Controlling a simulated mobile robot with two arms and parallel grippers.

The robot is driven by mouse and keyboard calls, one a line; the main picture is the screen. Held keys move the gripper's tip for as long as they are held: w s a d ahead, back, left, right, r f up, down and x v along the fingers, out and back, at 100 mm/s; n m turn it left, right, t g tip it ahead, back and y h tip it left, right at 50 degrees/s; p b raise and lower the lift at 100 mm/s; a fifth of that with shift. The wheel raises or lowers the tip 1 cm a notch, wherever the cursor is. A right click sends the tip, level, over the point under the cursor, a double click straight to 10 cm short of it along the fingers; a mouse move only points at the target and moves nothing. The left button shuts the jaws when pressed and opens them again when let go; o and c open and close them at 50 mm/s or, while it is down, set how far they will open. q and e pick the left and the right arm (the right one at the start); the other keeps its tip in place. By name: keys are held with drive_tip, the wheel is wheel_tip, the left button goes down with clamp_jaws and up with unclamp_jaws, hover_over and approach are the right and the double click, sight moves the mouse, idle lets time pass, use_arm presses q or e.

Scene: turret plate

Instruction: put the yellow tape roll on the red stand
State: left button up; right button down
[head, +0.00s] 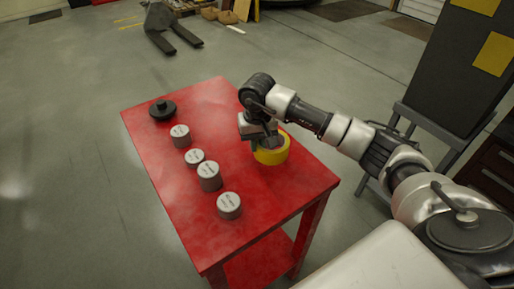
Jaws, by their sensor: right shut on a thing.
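The yellow tape roll (272,153) is on or just above the right part of the red stand (265,198); I cannot tell whether it touches the top. My right gripper (266,143) points down at the roll and is shut on it, covering its far left rim. The stand is a red table with a flat top and a lower shelf. My left gripper is not in view.
Several grey cylinders with labelled tops, one of them the nearest (229,206), stand in a row along the left of the tabletop. A black round lidded object (162,109) sits at the far left corner. A dark board (460,70) stands at the right.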

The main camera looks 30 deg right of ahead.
drive_tip(key=shift+w+d+f, duration=0.15)
drive_tip(key=shift+d+f, duration=0.05)
drive_tip(key=shift+f, duration=0.3)
wheel_tip(320, 180, down, 2)
drive_tip(key=shift+f+p, duration=0.2)
drive_tip(key=shift+p, duration=0.55)
drive_tip(key=shift+f, duration=0.35)
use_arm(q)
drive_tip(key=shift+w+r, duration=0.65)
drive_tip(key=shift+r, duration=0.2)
use_arm(e)
drive_tip(key=shift+f, duration=0.1)
drive_tip(key=shift+f, duration=0.1)
drive_tip(key=c, duration=1.1)
unclamp_jaws()
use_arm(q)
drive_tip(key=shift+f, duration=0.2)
